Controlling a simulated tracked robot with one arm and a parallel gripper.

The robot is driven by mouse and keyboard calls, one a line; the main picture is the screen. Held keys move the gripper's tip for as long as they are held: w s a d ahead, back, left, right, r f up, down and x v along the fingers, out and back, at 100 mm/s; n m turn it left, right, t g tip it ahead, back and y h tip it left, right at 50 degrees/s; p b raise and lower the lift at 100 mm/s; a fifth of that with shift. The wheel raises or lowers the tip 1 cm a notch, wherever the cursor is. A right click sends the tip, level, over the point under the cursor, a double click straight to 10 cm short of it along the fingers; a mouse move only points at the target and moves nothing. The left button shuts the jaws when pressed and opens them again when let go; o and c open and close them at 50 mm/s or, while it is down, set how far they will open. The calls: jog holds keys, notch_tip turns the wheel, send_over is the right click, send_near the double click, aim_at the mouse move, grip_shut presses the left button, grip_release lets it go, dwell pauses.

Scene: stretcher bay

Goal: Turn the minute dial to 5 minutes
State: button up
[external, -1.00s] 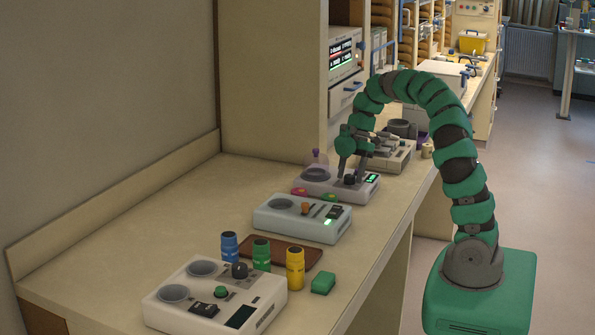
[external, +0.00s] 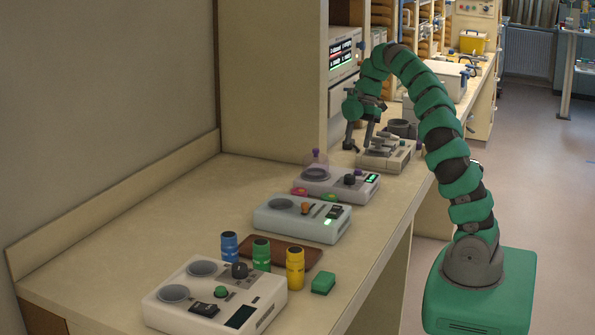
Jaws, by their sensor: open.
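A pale device (external: 330,186) with a dark round dial (external: 349,180), a small lit green display (external: 372,180) and a clear dome with a purple knob (external: 316,160) stands toward the back of the bench. I cannot tell from its markings whether this is the minute dial, and its setting is too small to read. My gripper (external: 358,148) is open and empty, with its fingers pointing down. It appears above and behind the dark dial, apart from it. Nothing hides the dial.
A device with an orange knob (external: 305,207) and one with a black knob (external: 240,270) stand nearer. Blue (external: 229,246), green (external: 261,254) and yellow (external: 295,268) bottles stand near a brown tray (external: 300,252). Another device (external: 385,158) is behind. The bench's left side is clear.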

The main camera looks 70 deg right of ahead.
jog(key=shift+p+v, duration=0.4)
jog(key=shift+v, duration=0.8)
